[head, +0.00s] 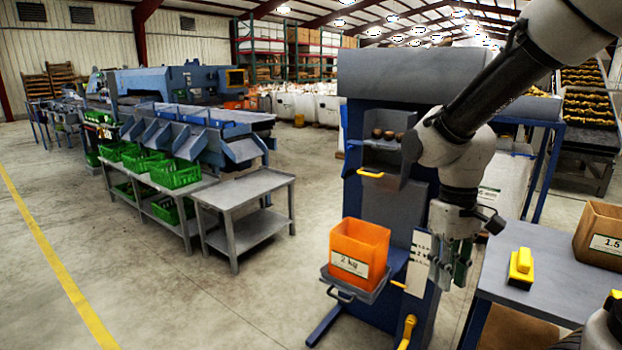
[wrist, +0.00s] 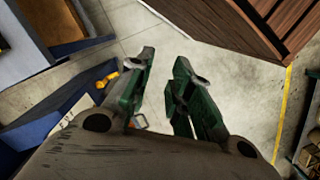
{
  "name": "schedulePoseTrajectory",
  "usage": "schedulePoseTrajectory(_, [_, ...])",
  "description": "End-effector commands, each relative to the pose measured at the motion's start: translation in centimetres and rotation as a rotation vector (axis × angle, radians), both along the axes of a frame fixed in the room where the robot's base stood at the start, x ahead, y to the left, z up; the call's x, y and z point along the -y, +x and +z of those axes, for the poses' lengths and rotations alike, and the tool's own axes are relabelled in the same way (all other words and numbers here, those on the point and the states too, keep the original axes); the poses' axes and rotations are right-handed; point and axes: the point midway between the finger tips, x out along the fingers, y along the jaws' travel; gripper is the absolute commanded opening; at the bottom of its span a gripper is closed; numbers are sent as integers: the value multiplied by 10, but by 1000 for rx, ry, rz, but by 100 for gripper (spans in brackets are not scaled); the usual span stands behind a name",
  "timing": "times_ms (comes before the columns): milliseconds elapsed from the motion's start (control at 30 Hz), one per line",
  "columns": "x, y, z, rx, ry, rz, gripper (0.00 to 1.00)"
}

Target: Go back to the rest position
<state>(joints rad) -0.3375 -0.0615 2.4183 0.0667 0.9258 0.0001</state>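My gripper (head: 451,280) hangs fingers-down in front of the blue weighing machine (head: 392,90), to the right of the orange "2 kg" bin (head: 358,252) and clear of it. In the wrist view my gripper (wrist: 164,66) has its two green fingers apart, with bare floor showing between them, and holds nothing. My arm comes down from the upper right of the head view and hides part of the machine. The orange bin sits upright on a small tray (head: 345,287); its inside is mostly hidden.
A few potatoes (head: 387,134) lie in the machine's hopper, above a yellow handle (head: 371,175). At right, a table (head: 525,290) carries a yellow-and-black object (head: 521,266) and a cardboard box (head: 600,232). A grey cart (head: 246,190) stands left; the floor between is free.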

Motion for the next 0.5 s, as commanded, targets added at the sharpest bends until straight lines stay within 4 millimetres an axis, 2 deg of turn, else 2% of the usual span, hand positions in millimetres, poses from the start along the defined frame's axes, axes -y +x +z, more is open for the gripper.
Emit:
schedulePoseTrajectory(33, [17,-11,17,40,1,-20,21])
schedulePoseTrajectory(200, [61,-43,60,208,6,-105,21])
schedulePoseTrajectory(300, [78,-57,80,321,21,-166,21])
schedulePoseTrajectory(500, [98,-72,115,494,36,-259,21])
